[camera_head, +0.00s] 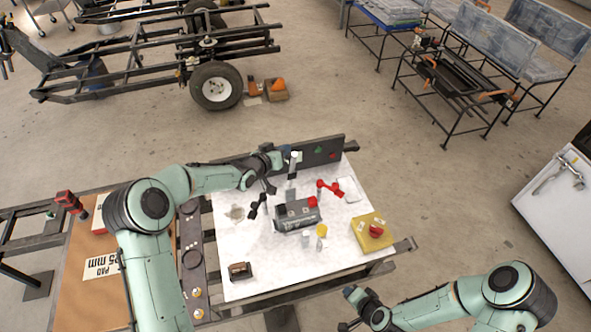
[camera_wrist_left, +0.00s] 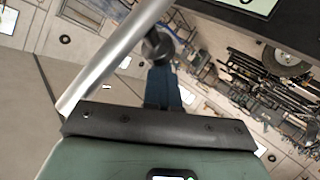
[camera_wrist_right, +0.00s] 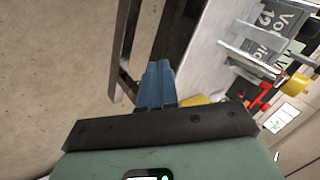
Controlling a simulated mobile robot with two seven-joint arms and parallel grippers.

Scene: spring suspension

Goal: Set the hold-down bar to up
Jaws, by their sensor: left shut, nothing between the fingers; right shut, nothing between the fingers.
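A dark grey fixture (camera_head: 297,214) with a red block on top stands in the middle of the white table. A pale upright bar (camera_head: 292,170), which looks like the hold-down bar, rises at its back. My left gripper (camera_head: 288,150) is shut and empty beside the top of this bar. In the left wrist view a silver bar (camera_wrist_left: 115,55) slants up just left of the shut blue fingers (camera_wrist_left: 162,88); I cannot tell whether they touch. My right gripper (camera_head: 351,293) is shut and empty in front of the table. Its blue fingers (camera_wrist_right: 158,85) show in the right wrist view.
A red lever (camera_head: 330,188) stands right of the fixture. A yellow block with a red knob (camera_head: 374,232) sits at the table's right, and a small brown box (camera_head: 240,271) at the front left. A dark panel (camera_head: 323,152) edges the back. The front middle of the white table (camera_head: 290,270) is clear.

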